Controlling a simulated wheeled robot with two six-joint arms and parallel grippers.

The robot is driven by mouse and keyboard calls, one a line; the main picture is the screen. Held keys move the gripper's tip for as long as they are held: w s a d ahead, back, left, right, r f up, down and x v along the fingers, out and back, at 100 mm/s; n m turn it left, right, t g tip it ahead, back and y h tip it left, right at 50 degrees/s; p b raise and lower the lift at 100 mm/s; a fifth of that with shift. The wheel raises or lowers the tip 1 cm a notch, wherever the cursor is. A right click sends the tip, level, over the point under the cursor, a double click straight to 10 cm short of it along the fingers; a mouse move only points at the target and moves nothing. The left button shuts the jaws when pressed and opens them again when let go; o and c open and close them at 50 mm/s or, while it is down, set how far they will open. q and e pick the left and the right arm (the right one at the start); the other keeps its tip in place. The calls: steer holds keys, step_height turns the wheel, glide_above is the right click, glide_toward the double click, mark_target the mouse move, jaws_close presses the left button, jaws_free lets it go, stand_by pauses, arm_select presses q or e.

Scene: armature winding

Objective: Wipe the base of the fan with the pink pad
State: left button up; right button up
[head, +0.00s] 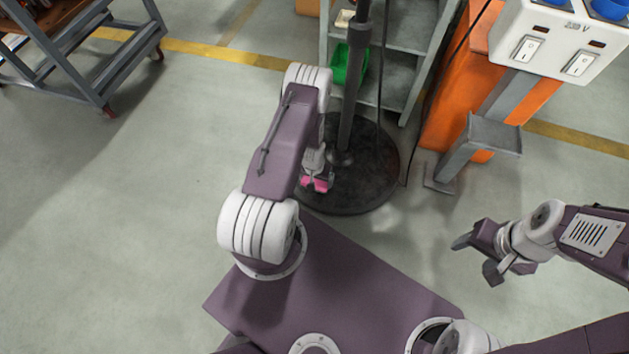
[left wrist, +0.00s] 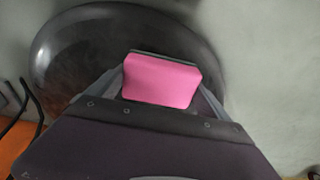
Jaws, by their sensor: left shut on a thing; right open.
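The fan's base (head: 364,190) is a dark round disc on the floor, with a dark pole (head: 352,90) rising from it. In the left wrist view the base (left wrist: 75,50) fills the upper left and middle. My left gripper (head: 317,184) is shut on the pink pad (head: 318,184), over the left part of the base. The pad (left wrist: 162,80) shows between the fingers in the left wrist view. I cannot tell whether the pad touches the base. My right gripper (head: 476,260) is open and empty, off to the right above the floor.
Behind the base stands a grey shelf (head: 408,65) with a green bin (head: 350,66). An orange cabinet (head: 462,100) and a white switch box (head: 560,42) on a grey stand are at the right. A grey cart (head: 95,60) is at the far left. The floor at left is clear.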

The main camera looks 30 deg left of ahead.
arm_select(q)
steer(key=shift+r+p, duration=2.25)
steer(key=shift+r, duration=0.7)
